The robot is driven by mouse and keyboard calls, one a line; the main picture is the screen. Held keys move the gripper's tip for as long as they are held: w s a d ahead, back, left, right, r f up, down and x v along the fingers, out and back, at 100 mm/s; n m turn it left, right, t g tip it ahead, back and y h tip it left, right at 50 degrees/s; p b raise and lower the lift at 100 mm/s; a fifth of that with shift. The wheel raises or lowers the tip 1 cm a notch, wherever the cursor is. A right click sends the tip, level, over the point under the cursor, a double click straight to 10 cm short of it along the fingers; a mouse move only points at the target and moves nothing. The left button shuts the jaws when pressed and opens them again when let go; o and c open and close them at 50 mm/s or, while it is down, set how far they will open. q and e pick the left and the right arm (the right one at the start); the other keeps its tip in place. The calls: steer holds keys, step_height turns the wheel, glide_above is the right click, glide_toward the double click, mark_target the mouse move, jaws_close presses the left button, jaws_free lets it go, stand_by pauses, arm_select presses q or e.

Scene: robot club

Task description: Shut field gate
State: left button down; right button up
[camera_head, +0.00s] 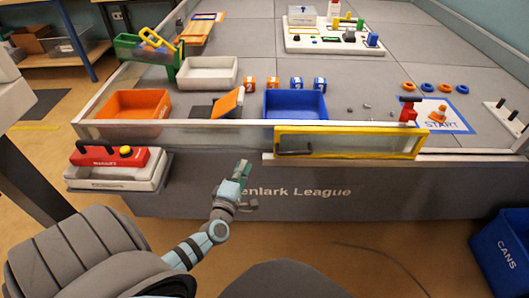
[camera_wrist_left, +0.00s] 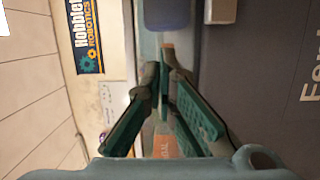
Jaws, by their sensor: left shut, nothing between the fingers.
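The field gate (camera_head: 350,144) is a clear panel in a yellow frame at the front edge of the field. A dark handle (camera_head: 295,146) is on its left part. The gate looks roughly in line with the front wall; I cannot tell whether it is fully closed. My left gripper (camera_head: 243,168) is shut and empty, in front of the field's grey side, left of and lower than the handle, apart from the gate. Its closed green fingers (camera_wrist_left: 163,100) fill the middle of the left wrist view. My right gripper is not in view.
A red latch-like post (camera_head: 408,110) stands by the gate's right end. Behind the front wall are an orange bin (camera_head: 133,104), a blue bin (camera_head: 295,104) and several numbered cubes. A red-topped case (camera_head: 115,160) is at left; a blue cans bin (camera_head: 503,255) is at lower right.

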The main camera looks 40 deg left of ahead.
arm_select(q)
steer(key=b+x, duration=0.2)
steer(key=x, duration=0.7)
steer(key=shift+r+b, duration=0.15)
steer(key=shift+b, duration=0.15)
steer(key=w+d, duration=0.2)
steer(key=shift+w+r, duration=0.15)
steer(key=shift+w, duration=0.2)
steer(key=shift+w+d, duration=0.25)
steer(key=shift+d, duration=0.2)
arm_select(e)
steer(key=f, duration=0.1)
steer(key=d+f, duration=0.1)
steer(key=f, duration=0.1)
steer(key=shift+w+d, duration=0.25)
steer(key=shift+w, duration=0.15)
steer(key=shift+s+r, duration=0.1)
